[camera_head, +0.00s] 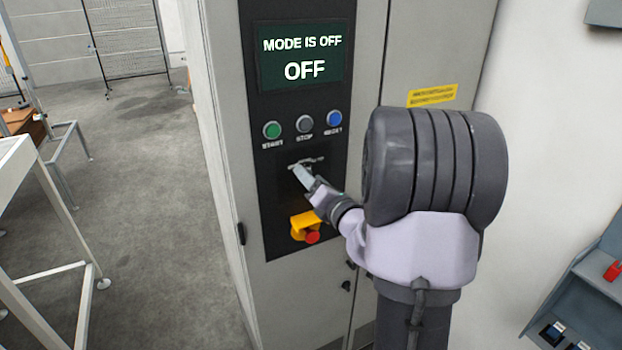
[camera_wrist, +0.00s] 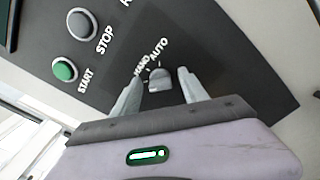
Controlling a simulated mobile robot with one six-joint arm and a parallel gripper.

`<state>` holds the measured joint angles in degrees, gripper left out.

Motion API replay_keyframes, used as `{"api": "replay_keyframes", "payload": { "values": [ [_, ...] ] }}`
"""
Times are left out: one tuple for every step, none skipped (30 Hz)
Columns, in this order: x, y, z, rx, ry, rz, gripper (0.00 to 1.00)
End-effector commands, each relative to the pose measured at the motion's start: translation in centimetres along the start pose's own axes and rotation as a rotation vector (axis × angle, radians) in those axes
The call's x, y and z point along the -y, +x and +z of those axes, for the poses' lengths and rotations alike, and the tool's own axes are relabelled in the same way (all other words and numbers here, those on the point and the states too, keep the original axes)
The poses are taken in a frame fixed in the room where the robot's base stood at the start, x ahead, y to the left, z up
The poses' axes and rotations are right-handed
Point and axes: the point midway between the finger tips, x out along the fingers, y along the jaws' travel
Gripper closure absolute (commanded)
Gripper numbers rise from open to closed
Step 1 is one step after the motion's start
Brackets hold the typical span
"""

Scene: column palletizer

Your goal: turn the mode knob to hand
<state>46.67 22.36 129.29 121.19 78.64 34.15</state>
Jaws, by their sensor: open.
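The mode knob (camera_wrist: 159,79) is a small grey knob on the dark control panel, with the labels HAND and AUTO printed above it in the wrist view. My gripper (camera_wrist: 156,86) is open, with one finger on each side of the knob and visible gaps between. In the head view my gripper (camera_head: 299,170) is at the panel below the buttons and hides most of the knob. The display (camera_head: 303,56) reads "MODE IS OFF" and "OFF".
Above the knob are the green START button (camera_head: 272,130), the grey STOP button (camera_head: 304,124) and the blue RESET button (camera_head: 334,118). A red emergency button (camera_head: 312,237) on a yellow housing sits just below my gripper. A white frame (camera_head: 40,200) stands at the left.

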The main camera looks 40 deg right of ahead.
Motion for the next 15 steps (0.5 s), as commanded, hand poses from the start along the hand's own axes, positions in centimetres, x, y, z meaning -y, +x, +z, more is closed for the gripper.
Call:
{"api": "replay_keyframes", "payload": {
  "values": [
    [0.00, -0.02, 0.01, 0.000, 0.000, 0.000, 0.49],
    [0.00, -0.02, 0.01, 0.000, 0.000, 0.000, 0.49],
    [0.00, -0.02, 0.02, 0.000, 0.000, 0.000, 0.54],
    [0.00, -0.03, 0.02, 0.000, 0.000, 0.000, 0.60],
    [0.00, -0.03, 0.02, 0.000, 0.000, 0.000, 0.66],
    [0.00, -0.04, 0.02, 0.000, 0.000, 0.000, 0.74],
    [0.00, -0.04, 0.02, 0.000, 0.000, 0.000, 0.80],
    [0.00, -0.04, 0.02, 0.000, 0.000, 0.000, 0.86],
    [-0.01, -0.04, 0.02, 0.000, 0.000, 0.000, 0.94],
    [-0.01, -0.04, 0.02, 0.000, 0.000, 0.000, 1.00],
    [-0.01, -0.05, 0.02, 0.000, 0.000, 0.000, 1.00],
    [0.00, -0.05, 0.02, 0.000, 0.000, 0.000, 1.00],
    [-0.01, -0.05, 0.02, 0.000, 0.000, 0.000, 1.00],
    [-0.01, -0.05, 0.03, 0.000, 0.001, 0.000, 1.00],
    [-0.02, -0.05, 0.04, 0.000, 0.003, 0.000, 1.00]
  ]
}}
